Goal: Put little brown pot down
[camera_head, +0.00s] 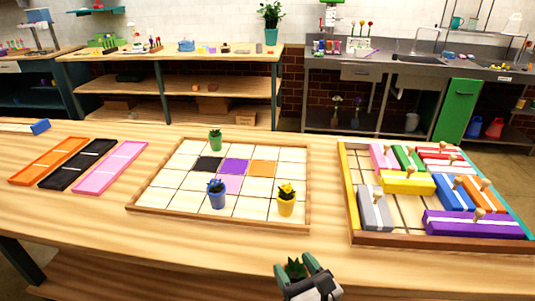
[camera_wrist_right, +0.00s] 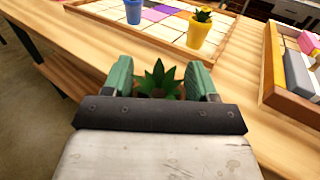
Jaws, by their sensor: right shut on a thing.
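My right gripper (camera_head: 297,270) is at the front edge of the table, below the tiled board in the head view. Its green fingers are shut on a potted plant, the little brown pot (camera_wrist_right: 157,95), of which mostly the green leaves show; the pot itself is largely hidden by the gripper. In the right wrist view the gripper (camera_wrist_right: 160,82) has the plant between its fingers. I cannot tell how high it is above the table. My left gripper is not in view.
The tiled board (camera_head: 136,207) holds a green pot (camera_head: 215,144), a blue pot (camera_head: 217,200) and a yellow pot (camera_head: 286,207), with free tiles between. A tray (camera_head: 352,238) of coloured blocks is at right. Orange, black and pink strips (camera_head: 82,165) lie left.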

